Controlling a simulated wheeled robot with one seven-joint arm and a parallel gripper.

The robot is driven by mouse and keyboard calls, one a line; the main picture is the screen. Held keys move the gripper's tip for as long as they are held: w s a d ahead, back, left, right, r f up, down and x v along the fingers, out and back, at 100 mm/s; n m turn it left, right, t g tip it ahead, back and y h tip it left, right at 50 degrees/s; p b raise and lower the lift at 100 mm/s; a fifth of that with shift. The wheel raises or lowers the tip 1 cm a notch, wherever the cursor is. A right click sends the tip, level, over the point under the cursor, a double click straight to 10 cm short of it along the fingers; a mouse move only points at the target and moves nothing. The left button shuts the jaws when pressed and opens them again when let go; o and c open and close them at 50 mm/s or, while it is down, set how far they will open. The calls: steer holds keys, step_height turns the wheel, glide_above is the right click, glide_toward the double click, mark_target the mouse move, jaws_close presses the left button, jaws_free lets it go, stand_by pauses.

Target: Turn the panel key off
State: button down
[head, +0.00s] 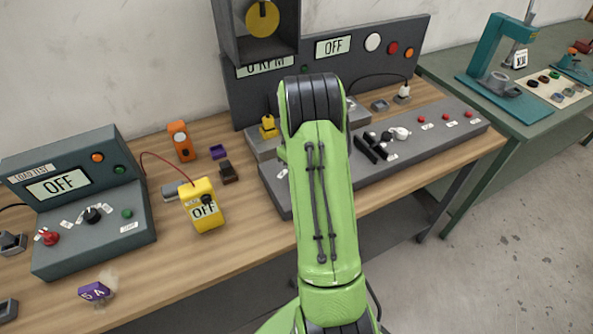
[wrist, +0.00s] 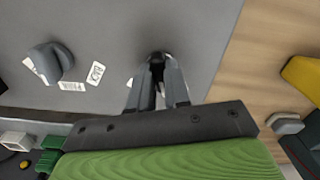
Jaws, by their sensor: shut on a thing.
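My gripper (wrist: 158,88) shows in the wrist view, its two narrow fingers close together over a grey panel (wrist: 205,35). The fingers are shut on a small dark piece (wrist: 158,57) standing on that panel, which I take to be the panel key. Its shape and turn angle are mostly hidden by the fingers. In the head view my own green arm covers the gripper and the key. The long grey console (head: 425,150) lies beneath and to the right of the arm.
A grey knob (wrist: 50,62) with labels stands left of the fingers in the wrist view. Black levers (head: 371,147) are close right of the arm.

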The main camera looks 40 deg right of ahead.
steer(key=shift+n, duration=1.6)
steer(key=c, duration=1.1)
jaws_free()
step_height(320, 180, up, 16)
steer(key=shift+f+p, duration=0.1)
steer(key=shift+p, duration=0.95)
